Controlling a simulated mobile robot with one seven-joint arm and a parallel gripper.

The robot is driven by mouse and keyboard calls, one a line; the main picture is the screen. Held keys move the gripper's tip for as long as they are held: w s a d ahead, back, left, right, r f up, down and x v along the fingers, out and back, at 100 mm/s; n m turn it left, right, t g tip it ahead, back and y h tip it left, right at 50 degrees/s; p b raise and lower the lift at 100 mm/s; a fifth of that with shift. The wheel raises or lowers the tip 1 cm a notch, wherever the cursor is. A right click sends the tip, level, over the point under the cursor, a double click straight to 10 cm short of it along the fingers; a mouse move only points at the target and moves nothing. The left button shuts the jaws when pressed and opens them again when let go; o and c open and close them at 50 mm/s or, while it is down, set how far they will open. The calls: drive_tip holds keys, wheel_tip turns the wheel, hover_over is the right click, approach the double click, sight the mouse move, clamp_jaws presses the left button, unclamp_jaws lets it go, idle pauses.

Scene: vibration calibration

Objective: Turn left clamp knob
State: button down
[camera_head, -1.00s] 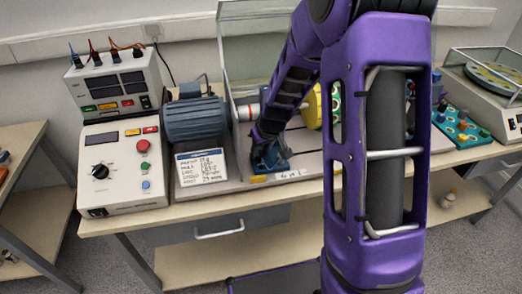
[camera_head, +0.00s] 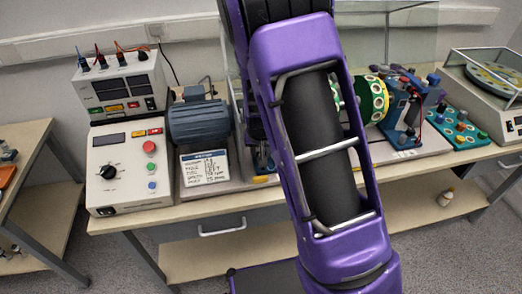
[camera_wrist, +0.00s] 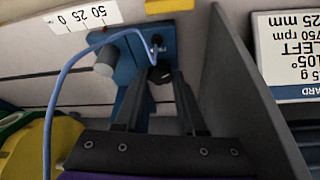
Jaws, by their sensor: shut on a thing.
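In the wrist view, my gripper (camera_wrist: 158,92) is shut on a small dark knob (camera_wrist: 159,74), with one finger on each side of it. The knob is at the near end of a blue clamp block (camera_wrist: 163,42). A light blue cable loops past the block's left side, near a grey cylinder (camera_wrist: 105,62).
A grey panel (camera_wrist: 245,85) stands just right of my fingers. A yellow and green disc (camera_wrist: 50,150) is at lower left. A motor (camera_head: 199,120), a settings card (camera_head: 205,167) and a control box (camera_head: 128,168) are left of my arm; another pedestal (camera_head: 400,110) is right.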

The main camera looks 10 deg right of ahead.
drive_tip(key=shift+c, duration=2.4)
unclamp_jaws()
drive_tip(key=shift+r, duration=0.1)
drive_tip(key=v, duration=1.7)
drive_tip(key=shift+s, duration=0.2)
